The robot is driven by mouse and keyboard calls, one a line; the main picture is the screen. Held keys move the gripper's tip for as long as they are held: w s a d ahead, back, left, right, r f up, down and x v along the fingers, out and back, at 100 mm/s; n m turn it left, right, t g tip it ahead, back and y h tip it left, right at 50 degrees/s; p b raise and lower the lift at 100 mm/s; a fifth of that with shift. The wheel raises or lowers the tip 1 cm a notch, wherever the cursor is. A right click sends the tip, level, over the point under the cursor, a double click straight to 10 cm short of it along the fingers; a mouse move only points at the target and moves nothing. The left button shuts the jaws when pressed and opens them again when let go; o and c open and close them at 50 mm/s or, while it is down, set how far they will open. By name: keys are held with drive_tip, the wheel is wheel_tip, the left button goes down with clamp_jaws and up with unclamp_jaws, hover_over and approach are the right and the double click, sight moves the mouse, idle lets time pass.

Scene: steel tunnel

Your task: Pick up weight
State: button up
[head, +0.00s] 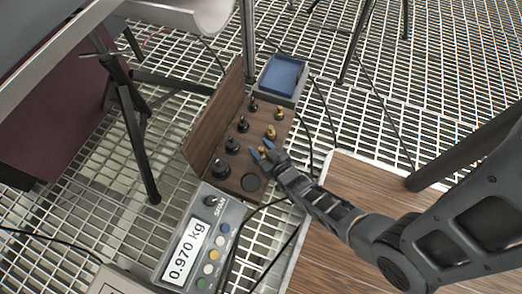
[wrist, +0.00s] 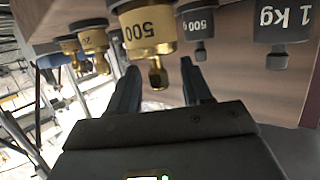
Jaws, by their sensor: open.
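Several weights stand in an open wooden case. Black ones are in the left row, with the largest, a 1 kg weight (head: 221,170), at the near end; it also shows upside down in the wrist view (wrist: 280,25). Brass ones, such as this brass weight (head: 270,132), are in the right row. My gripper (head: 262,149) is open at the near end of the brass row. In the wrist view a brass weight marked 500 (wrist: 147,30) hangs inverted, its knob between my spread fingers (wrist: 162,85). I cannot tell whether they touch it. A black 500 g weight (wrist: 198,22) is beside it.
A scale (head: 205,240) reading 0.970 kg stands at the near end of the wooden case (head: 207,125). A blue tray (head: 282,75) lies at the far end. A wooden surface (head: 345,210) is right of the case, and cables run over the grating.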

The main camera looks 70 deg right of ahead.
drive_tip(key=shift+c, duration=0.2)
clamp_jaws()
drive_tip(key=shift+r, duration=0.15)
idle(0.4)
